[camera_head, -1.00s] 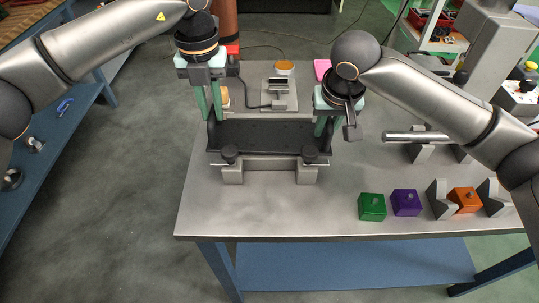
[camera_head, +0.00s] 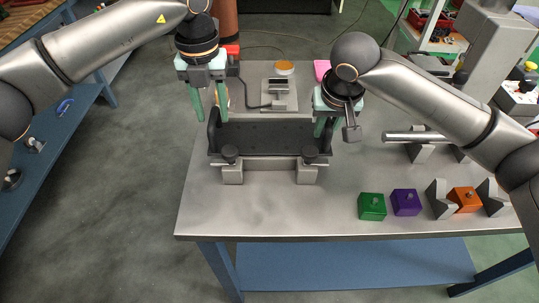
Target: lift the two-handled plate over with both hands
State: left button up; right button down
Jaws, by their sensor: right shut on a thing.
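The dark two-handled plate (camera_head: 262,135) lies level at the middle of the metal table, over a grey stand. My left gripper (camera_head: 209,117) is above the plate's left handle (camera_head: 213,127); its green fingers are spread apart, with the handle top near their tips. My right gripper (camera_head: 323,131) is shut on the plate's right handle; the green fingers and the arm hide much of that handle.
The grey stand (camera_head: 233,174) has two black knobs along the plate's front edge. Green (camera_head: 371,208), purple (camera_head: 406,203) and orange (camera_head: 464,200) blocks stand at the front right. A metal bar (camera_head: 415,137) lies on supports at right. The table's front left is bare.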

pick_arm(q)
jog(key=shift+o, duration=0.5)
pick_arm(e)
jog(key=shift+f, duration=0.15)
pick_arm(q)
jog(key=shift+s+a+f, duration=0.1)
jog(key=shift+f, duration=0.15)
pick_arm(e)
jog(key=c, duration=1.2)
grip_release()
jog(key=shift+c, duration=0.2)
pick_arm(q)
jog(key=shift+r, duration=0.1)
pick_arm(e)
jog(key=o, duration=0.4)
jog(key=shift+d, duration=0.1)
pick_arm(q)
jog(key=shift+r, duration=0.1)
pick_arm(e)
jog(key=shift+o, duration=0.6)
